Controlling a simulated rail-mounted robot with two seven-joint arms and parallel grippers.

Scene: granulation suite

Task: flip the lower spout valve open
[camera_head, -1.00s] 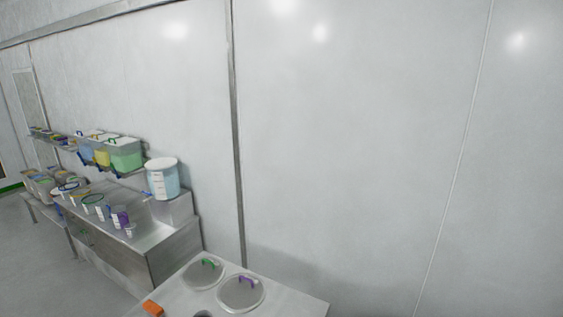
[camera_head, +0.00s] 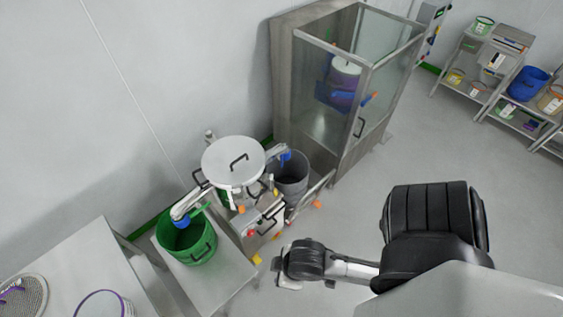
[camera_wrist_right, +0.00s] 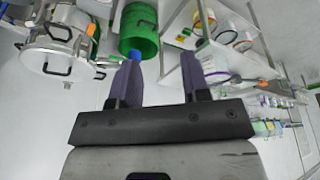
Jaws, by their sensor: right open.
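A steel sifter-like machine with a round lid (camera_head: 234,162) stands left of centre in the head view. One spout slopes left to a blue end (camera_head: 180,219) over a green bucket (camera_head: 190,245). Another spout slopes right to a blue end (camera_head: 285,156) over a grey bin (camera_head: 290,178). I cannot tell which is the lower valve, or its lever position. The wrist view shows the lid (camera_wrist_right: 52,62), green bucket (camera_wrist_right: 139,30) and a blue spout end (camera_wrist_right: 135,55) beyond my right gripper (camera_wrist_right: 160,75), which is open and empty, apart from them. My left gripper is out of view.
A steel table (camera_head: 75,270) with round sieves is at lower left. A glass-walled cabinet (camera_head: 335,85) stands behind the machine. Shelves with tubs (camera_head: 510,85) are at far right. Open floor (camera_head: 430,140) lies between.

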